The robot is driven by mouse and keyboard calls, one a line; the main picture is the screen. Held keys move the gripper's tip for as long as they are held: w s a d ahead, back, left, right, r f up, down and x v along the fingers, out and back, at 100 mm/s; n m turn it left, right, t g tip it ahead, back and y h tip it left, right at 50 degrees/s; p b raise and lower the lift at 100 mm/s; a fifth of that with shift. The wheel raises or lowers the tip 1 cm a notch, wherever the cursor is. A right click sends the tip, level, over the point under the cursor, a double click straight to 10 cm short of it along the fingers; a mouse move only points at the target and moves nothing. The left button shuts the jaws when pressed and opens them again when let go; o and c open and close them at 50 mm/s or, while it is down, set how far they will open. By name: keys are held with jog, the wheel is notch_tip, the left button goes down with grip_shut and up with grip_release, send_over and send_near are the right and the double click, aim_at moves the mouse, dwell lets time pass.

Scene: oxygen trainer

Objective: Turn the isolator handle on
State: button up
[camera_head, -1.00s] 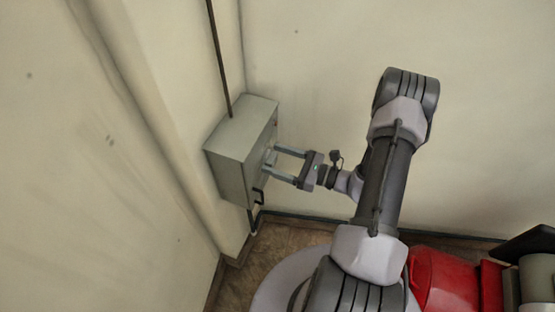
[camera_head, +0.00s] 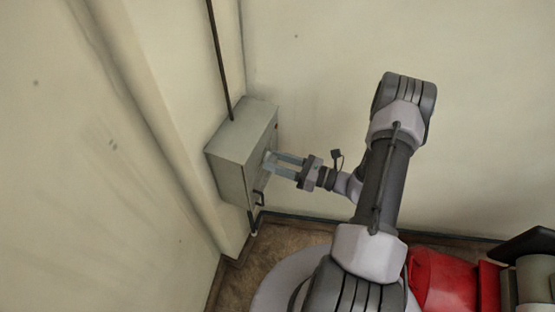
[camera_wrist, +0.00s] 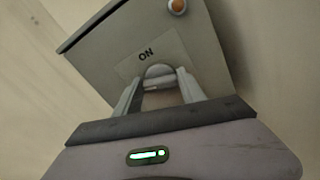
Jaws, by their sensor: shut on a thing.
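The grey isolator box (camera_head: 228,150) is fixed to the wall in the corner. In the wrist view its front (camera_wrist: 112,45) looks tilted and bears a plate marked "ON" (camera_wrist: 146,56). The isolator handle (camera_wrist: 157,72) is a grey rounded piece just below that word, between my fingers and partly hidden by them. My gripper (camera_wrist: 158,82) is shut on it. In the head view my gripper (camera_head: 270,161) reaches the box front from the right, and the handle is too small and covered to make out its angle.
A round orange lamp or button (camera_wrist: 177,6) is on the box front. A dark bent bar (camera_head: 259,197) is at the box's lower edge. A dark conduit (camera_head: 219,60) runs up the wall from the box top. Bare walls surround the corner.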

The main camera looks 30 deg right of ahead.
jog(key=m+p, duration=0.1)
jog(key=m, duration=0.2)
jog(key=shift+m, duration=0.4)
jog(key=m+p, duration=0.1)
jog(key=m, duration=0.2)
jog(key=shift+m, duration=0.3)
jog(key=m, duration=0.3)
jog(key=shift+p, duration=0.4)
jog(key=shift+d+f+m, duration=0.1)
jog(key=shift+f+m, duration=0.05)
jog(key=shift+m, duration=1.65)
jog(key=shift+m+p, duration=0.3)
jog(key=o, duration=1.4)
jog(key=shift+c, duration=0.2)
